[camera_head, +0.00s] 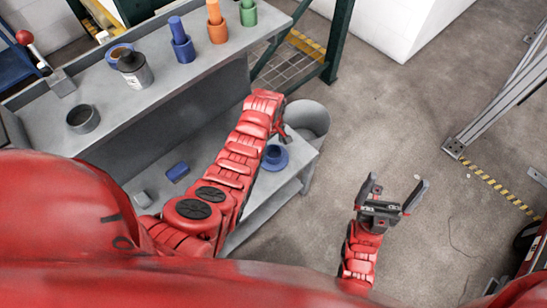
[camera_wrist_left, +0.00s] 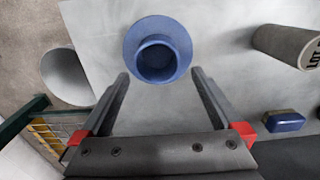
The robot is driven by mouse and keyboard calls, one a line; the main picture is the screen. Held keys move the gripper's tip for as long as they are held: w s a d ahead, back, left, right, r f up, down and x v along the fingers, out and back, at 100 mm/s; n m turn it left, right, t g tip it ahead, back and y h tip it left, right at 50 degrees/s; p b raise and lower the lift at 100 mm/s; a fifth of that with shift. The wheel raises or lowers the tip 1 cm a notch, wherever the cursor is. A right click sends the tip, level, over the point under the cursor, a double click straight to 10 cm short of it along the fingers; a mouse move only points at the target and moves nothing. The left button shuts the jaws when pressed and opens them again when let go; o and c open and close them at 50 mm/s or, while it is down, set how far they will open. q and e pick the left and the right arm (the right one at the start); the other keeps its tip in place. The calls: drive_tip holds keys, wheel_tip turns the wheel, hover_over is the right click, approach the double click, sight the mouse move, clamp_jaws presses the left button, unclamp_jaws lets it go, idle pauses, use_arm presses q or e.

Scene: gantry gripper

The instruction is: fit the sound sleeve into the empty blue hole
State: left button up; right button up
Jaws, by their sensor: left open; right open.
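A blue flanged round piece (camera_head: 275,157) with a raised hollow collar sits on the lower grey shelf; I cannot tell whether it is the sleeve or the hole. In the left wrist view this piece (camera_wrist_left: 158,28) lies just ahead of the open fingertips, apart from them. My left gripper (camera_wrist_left: 160,74) is open and empty above the shelf; in the head view my arm mostly hides it. On the upper bench a blue holder (camera_head: 183,51) has a blue peg standing in it. My right gripper (camera_head: 394,190) is open and empty over the floor.
Orange (camera_head: 217,31) and green (camera_head: 248,15) holders, a dark-topped can (camera_head: 134,70) and a grey ring (camera_head: 82,119) stand on the upper bench. A blue block (camera_head: 178,171) and a grey labelled cylinder (camera_wrist_left: 285,44) are on the shelf. A grey bin (camera_head: 308,119) stands beside it.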

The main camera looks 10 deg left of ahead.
sight(273, 152)
use_arm(q)
drive_tip(key=f, duration=0.3)
drive_tip(key=shift+d+f, duration=0.3)
drive_tip(key=shift+d, duration=0.1)
drive_tip(key=shift+s+f, duration=0.1)
drive_tip(key=shift+f, duration=0.55)
drive_tip(key=c, duration=1.5)
